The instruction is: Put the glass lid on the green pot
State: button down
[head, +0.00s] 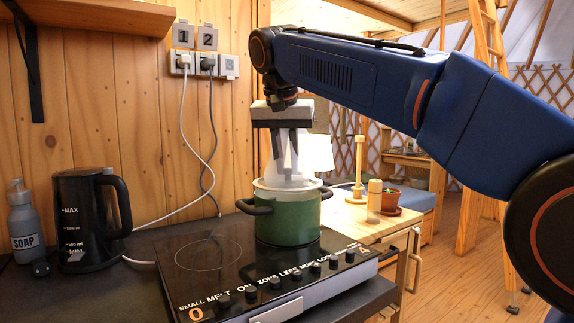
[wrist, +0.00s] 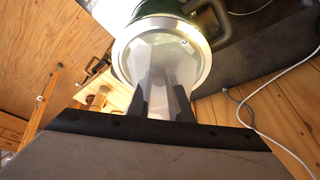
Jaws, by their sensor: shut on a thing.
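The green pot (head: 288,220) stands upright on the rear right part of the cooktop, its dark handles out to the sides. The glass lid (head: 287,184), pale and see-through with a light rim, is level at the pot's mouth. I cannot tell whether its rim touches the pot all round. My gripper (head: 287,157) points straight down above the pot, shut on the lid's tall whitish grip. In the wrist view, my gripper's fingers (wrist: 162,85) flank this grip, and the lid's round metal rim (wrist: 118,60) covers most of the green pot (wrist: 200,18).
The black cooktop (head: 190,275) has a front row of knobs and a bare left zone. A black kettle (head: 85,222) and soap bottle (head: 24,225) stand left. White and grey cords hang from wall sockets (head: 207,63) behind. A wooden side table (head: 350,222) stands right.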

jog(key=shift+f, duration=0.25)
jog(key=shift+f, duration=0.6)
jog(key=c, duration=1.6)
grip_release()
jog(key=v, duration=1.3)
jog(key=shift+w+r, duration=0.25)
jog(key=shift+w, duration=0.05)
